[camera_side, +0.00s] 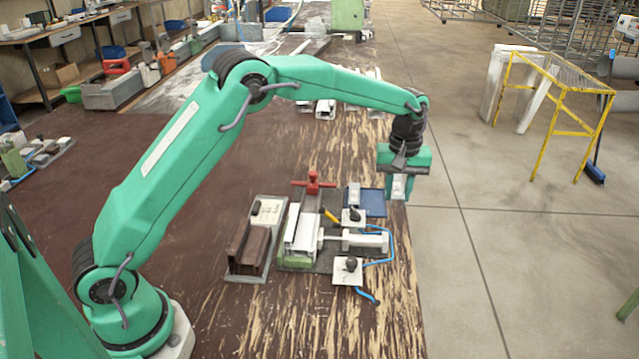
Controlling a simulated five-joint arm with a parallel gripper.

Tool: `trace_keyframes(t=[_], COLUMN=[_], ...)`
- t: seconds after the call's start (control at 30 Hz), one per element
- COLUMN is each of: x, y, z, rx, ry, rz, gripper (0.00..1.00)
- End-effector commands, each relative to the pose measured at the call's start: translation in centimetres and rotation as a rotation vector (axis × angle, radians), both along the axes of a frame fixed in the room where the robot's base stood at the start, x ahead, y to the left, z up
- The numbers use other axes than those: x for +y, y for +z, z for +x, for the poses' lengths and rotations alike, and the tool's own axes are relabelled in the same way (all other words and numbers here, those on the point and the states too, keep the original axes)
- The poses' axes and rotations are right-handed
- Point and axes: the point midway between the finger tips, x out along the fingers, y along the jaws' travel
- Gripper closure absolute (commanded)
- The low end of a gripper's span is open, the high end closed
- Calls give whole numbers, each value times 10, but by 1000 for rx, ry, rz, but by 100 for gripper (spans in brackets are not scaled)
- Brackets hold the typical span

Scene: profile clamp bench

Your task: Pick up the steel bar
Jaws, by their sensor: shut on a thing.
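My gripper (398,188) is at the right end of my green arm, pointing down. It is shut on a short, pale metal piece, which looks like the steel bar (398,184). The piece shows between the green jaws, partly hidden by them. My gripper appears raised above the bench, just right of a blue tray (374,204). Another small grey metal block (353,194) stands at the left side of that tray.
A clamp fixture with a red handle (313,183) and a pale profile (303,233) stands left of the tray. A brown profile (248,247) lies further left. Black-knobbed plates (348,272) and a blue hose (366,295) are in front. The right bench edge is close.

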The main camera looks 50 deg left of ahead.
Motion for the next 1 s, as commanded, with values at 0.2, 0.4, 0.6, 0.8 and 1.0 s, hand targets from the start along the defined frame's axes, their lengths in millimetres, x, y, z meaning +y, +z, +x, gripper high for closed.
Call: trace_keyframes(t=[0.2,0.4,0.6,0.8,1.0], x=[-6,-6,-6,-3,19], y=[4,4,4,4,2], z=[-3,-3,-3,-4,-10], rx=[-1,0,0,0,-1], ry=[1,1,1,2,6], rz=[-1,0,0,0,-1], gripper=[98,98,98,98,98])
